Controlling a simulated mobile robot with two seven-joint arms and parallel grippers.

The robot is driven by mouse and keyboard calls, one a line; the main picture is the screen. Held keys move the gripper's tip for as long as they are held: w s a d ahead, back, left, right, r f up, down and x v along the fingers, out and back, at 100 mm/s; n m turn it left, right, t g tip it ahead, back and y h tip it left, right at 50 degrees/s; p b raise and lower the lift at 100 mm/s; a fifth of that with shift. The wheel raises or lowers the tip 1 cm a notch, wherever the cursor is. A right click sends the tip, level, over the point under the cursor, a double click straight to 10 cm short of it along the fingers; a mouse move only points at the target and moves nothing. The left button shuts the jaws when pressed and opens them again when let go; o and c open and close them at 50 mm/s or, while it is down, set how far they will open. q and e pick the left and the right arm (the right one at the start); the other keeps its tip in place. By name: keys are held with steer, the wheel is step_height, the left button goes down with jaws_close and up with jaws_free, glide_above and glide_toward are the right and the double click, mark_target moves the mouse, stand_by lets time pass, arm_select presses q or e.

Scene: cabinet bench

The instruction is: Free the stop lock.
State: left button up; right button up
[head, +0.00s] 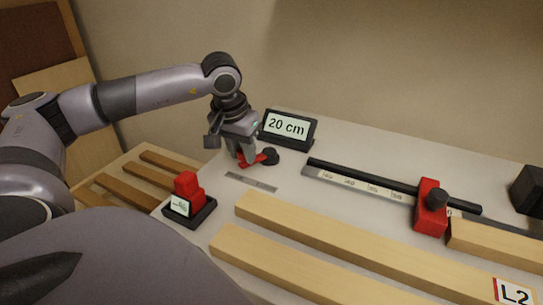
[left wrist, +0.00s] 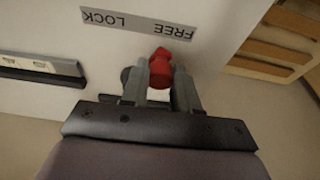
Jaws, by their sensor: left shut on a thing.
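The stop lock is a red lever (head: 262,160) with a black round pivot (head: 271,156) at the back left of the bench. My left gripper (head: 243,157) is shut on the lever, coming down from above. In the left wrist view the red lever (left wrist: 161,66) sits between the fingers (left wrist: 160,88), and its end lies nearer the FREE side of the label strip (left wrist: 138,24) than the LOCK side. The strip (head: 251,182) lies flat in front of the lever in the head view. The fingers partly hide the lever. My right gripper is not in view.
A 20 cm sign (head: 287,127) stands just behind the lever. A red stop block (head: 430,210) with a black knob sits on a scale rail (head: 350,182) at right. A red piece on a black base (head: 189,204) is at front left. Long wooden bars (head: 340,236) lie in front.

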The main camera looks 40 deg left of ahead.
arm_select(q)
steer(key=shift+a, duration=0.3)
steer(key=shift+w+a, duration=0.1)
steer(key=shift+a, duration=0.3)
stand_by(0.5)
steer(key=o, duration=0.7)
steer(key=p+v, duration=0.1)
steer(key=v, duration=0.1)
steer(key=w+p+v, duration=0.1)
steer(key=p, duration=0.1)
steer(key=shift+s+a+r, duration=0.1)
steer(key=shift+s+r, duration=0.05)
steer(key=shift+r, duration=0.35)
steer(key=shift+p+v, duration=0.8)
steer(key=shift+p, duration=0.15)
steer(key=p+v, duration=0.2)
steer(key=v, duration=0.1)
steer(key=shift+w+a+r+p, duration=0.1)
steer(key=shift+w+r+p, duration=0.3)
steer(key=shift+w, duration=0.1)
steer(key=shift+f, duration=0.1)
